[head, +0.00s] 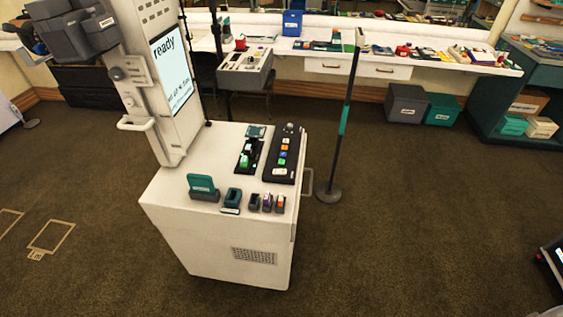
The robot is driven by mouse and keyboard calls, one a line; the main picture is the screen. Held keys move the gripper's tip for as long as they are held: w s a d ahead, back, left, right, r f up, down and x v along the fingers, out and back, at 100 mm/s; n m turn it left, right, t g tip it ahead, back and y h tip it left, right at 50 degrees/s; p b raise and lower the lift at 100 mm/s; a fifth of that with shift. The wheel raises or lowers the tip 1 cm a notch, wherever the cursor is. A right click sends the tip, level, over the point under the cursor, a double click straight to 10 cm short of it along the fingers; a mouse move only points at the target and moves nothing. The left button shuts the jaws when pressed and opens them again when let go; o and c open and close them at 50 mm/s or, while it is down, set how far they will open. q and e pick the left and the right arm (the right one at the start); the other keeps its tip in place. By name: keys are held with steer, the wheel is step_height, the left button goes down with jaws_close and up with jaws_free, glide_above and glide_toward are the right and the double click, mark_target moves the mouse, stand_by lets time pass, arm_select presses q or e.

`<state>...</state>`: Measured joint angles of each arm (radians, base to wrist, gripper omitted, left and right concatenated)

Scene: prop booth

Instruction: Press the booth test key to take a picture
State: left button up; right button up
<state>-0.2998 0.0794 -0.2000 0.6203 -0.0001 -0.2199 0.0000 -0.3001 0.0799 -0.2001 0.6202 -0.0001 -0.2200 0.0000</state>
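The white booth (165,75) stands left of centre with its tall upright part tilted in the picture. Its screen (172,70) reads "ready" above smaller lines that I cannot fully read. On the flat top of the booth's cabinet (180,188) lies a black key panel (278,168) with white, orange, blue and green keys and a knob at its far end. A second black panel (241,163) with a green part lies left of it. I cannot tell which key is the test key. Neither of my grippers is in view.
Small teal and dark holders (232,198) line the cabinet's front edge. A black post (346,120) on a round base stands just right of the cabinet. Behind are a grey console (244,70) and a long cluttered counter (400,62). The carpet in front and at right is mostly clear.

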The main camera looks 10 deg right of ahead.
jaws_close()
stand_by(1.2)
